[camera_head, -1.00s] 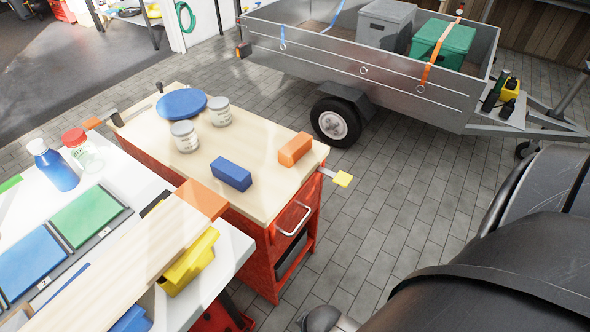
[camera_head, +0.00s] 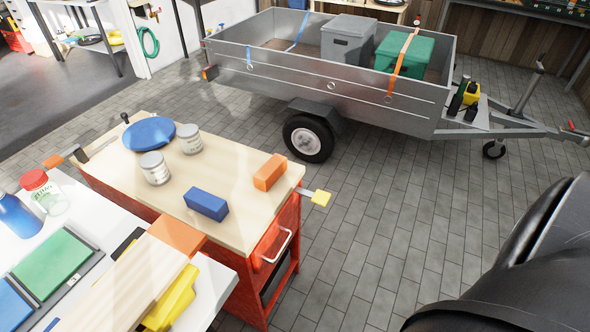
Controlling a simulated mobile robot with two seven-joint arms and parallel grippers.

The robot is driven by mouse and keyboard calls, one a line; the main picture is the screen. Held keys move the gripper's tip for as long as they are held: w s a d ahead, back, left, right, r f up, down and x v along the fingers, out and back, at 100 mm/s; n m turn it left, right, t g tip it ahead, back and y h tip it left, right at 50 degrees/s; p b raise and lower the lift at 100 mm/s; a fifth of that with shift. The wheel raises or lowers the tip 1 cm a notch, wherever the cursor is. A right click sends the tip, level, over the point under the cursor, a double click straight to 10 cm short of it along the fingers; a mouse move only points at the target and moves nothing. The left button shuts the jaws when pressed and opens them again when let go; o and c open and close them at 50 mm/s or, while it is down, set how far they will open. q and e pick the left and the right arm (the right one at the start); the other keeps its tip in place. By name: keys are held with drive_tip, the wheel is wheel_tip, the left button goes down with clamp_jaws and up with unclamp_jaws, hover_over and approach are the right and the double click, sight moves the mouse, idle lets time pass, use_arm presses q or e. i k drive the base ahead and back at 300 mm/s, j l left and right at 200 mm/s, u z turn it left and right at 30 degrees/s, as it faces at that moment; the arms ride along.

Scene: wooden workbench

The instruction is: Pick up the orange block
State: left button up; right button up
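The orange block (camera_head: 269,172) lies on the wooden top of the red workbench (camera_head: 232,226), near its right end. A blue block (camera_head: 206,204) lies to its left and nearer to me, apart from it. Neither of my grippers shows in the head view. A large dark rounded shape fills the lower right corner and appears to be part of my own body. Nothing touches the orange block.
Two grey cans (camera_head: 155,168) and a blue disc (camera_head: 149,133) stand on the workbench's left part. A yellow-ended tool (camera_head: 321,198) juts from its right edge. A white table (camera_head: 211,288) adjoins in front. A trailer (camera_head: 330,88) stands behind; paved floor (camera_head: 370,230) lies open at right.

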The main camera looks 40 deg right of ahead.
sight(264, 178)
drive_tip(key=i+z, duration=0.1)
drive_tip(key=z, duration=0.25)
drive_tip(key=i+z, duration=0.1)
drive_tip(key=z, duration=0.25)
drive_tip(key=i+z, duration=0.1)
drive_tip(key=z, duration=0.25)
drive_tip(key=i+l+u, duration=0.15)
drive_tip(key=u, duration=0.25)
drive_tip(key=i+l+u, duration=0.1)
drive_tip(key=l+u, duration=0.2)
drive_tip(key=u, duration=0.15)
drive_tip(key=i+l+u, duration=0.1)
drive_tip(key=l+u, duration=0.3)
drive_tip(key=j, duration=0.1)
